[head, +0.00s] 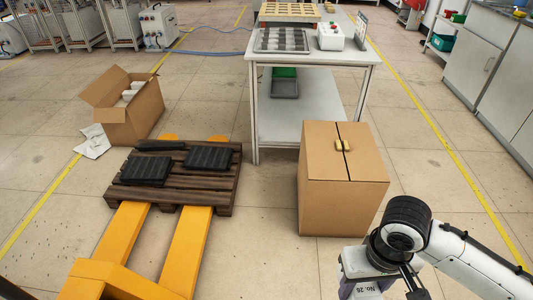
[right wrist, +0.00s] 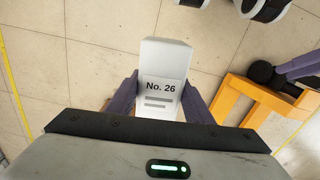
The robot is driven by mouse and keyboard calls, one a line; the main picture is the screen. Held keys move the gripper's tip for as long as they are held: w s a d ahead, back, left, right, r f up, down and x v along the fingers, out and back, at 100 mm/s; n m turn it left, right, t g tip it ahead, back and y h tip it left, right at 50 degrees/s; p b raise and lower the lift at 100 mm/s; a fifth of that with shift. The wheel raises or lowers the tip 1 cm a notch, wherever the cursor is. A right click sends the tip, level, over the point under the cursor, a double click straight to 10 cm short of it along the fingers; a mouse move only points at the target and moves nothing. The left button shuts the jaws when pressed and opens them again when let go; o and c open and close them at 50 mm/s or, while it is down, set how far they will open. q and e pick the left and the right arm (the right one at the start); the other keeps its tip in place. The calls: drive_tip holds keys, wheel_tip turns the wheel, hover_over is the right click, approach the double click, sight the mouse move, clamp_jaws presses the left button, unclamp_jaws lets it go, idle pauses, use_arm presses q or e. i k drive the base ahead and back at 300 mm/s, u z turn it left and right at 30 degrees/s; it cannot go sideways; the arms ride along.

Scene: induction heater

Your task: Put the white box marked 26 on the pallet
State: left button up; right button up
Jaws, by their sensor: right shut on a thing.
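The white box marked No. 26 (right wrist: 165,62) is between the dark purple fingers of my right gripper (right wrist: 165,100), which is shut on it. In the head view the box (head: 362,287) shows partly at the bottom right, below my right wrist, with its lower part cut off by the frame. The brown wooden pallet (head: 183,189) lies on the floor at left centre, well apart from the box. Black slabs (head: 146,170) lie on it, with bare slats between and around them.
A yellow pallet truck (head: 187,250) has its forks under the pallet. A closed cardboard box (head: 338,205) stands between the pallet and my right arm. An open carton (head: 148,112) stands behind the pallet at left. A white workbench (head: 350,58) stands at the back.

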sight(192, 191)
drive_tip(key=i, duration=2.2)
drive_tip(key=u, duration=2.65)
